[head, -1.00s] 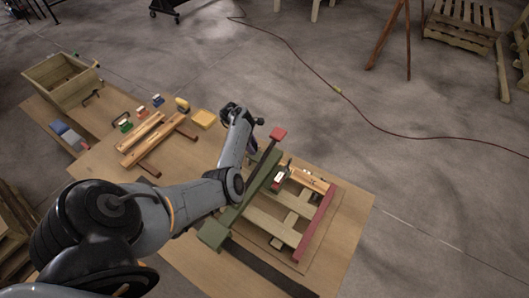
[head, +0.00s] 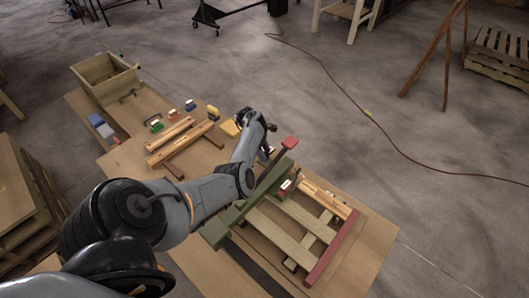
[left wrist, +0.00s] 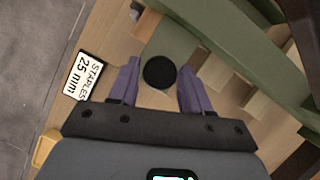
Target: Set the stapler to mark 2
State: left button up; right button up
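My left gripper (head: 266,151) reaches over the bench near the far end of a green beam (head: 245,204). In the left wrist view its two purple fingers (left wrist: 158,68) are apart, on either side of a round black disc (left wrist: 159,73). I cannot tell whether they touch it, or whether the disc belongs to the stapler. A small tool with red and white parts (head: 286,185) lies by the green beam; it may be the stapler, but it is too small to tell. No number mark is readable. My right gripper is not in view.
A white label reading "STAPLES 25 mm" (left wrist: 84,77) lies left of the fingers. The wooden frame (head: 273,235) has a red rail (head: 332,247). Wooden beams (head: 180,139), a yellow block (head: 230,127) and a wooden crate (head: 106,80) are farther left. Bare bench shows at the front right.

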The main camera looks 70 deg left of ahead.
pick_arm(q)
jog(key=shift+o, duration=1.1)
jog(key=shift+r, duration=0.1)
jog(key=p+v, duration=0.1)
jog(key=v, duration=0.9)
jog(key=shift+s+r+p, duration=0.15)
jog(key=shift+r+p, duration=0.15)
jog(key=shift+a, duration=0.1)
